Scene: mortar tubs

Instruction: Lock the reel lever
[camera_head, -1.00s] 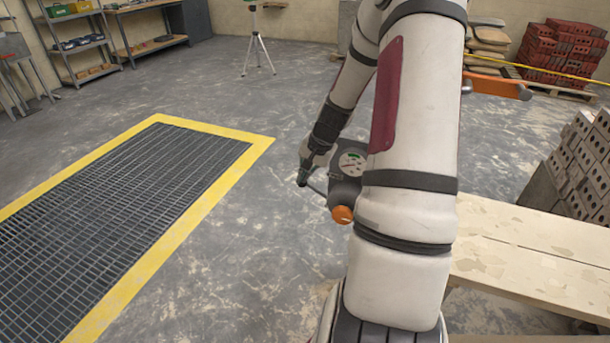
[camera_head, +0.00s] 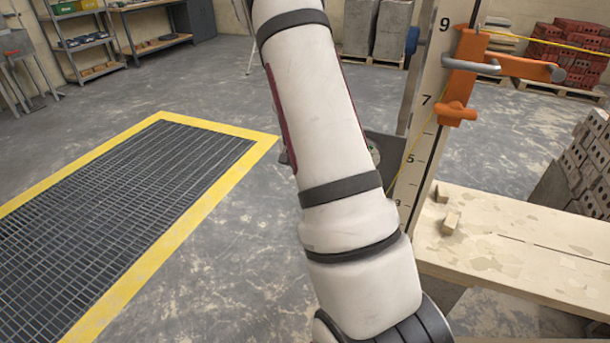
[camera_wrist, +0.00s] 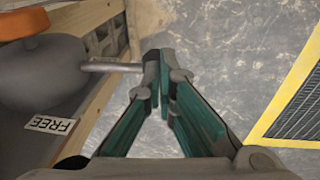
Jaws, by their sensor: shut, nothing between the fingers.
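In the wrist view the reel (camera_wrist: 45,75) is a rounded dark grey body at the left, with an orange knob (camera_wrist: 25,20) above it. A label (camera_wrist: 50,124) reading "FREE" shows upside down below it. The lever (camera_wrist: 108,66), a thin grey rod, runs from the reel to the right. My gripper (camera_wrist: 163,58) is shut and empty, its teal fingers meeting at the lever's free end; I cannot tell whether they touch it. In the head view my arm hides the gripper and the lever; only a grey plate (camera_head: 386,150) beside it shows.
A marked upright board (camera_head: 428,110) carries an orange bracket (camera_head: 463,80) and a yellow line. A wooden bench (camera_head: 520,235) stands at the right. A yellow-edged floor grate (camera_head: 120,215) lies at the left, with bare floor (camera_head: 230,240) between it and my arm.

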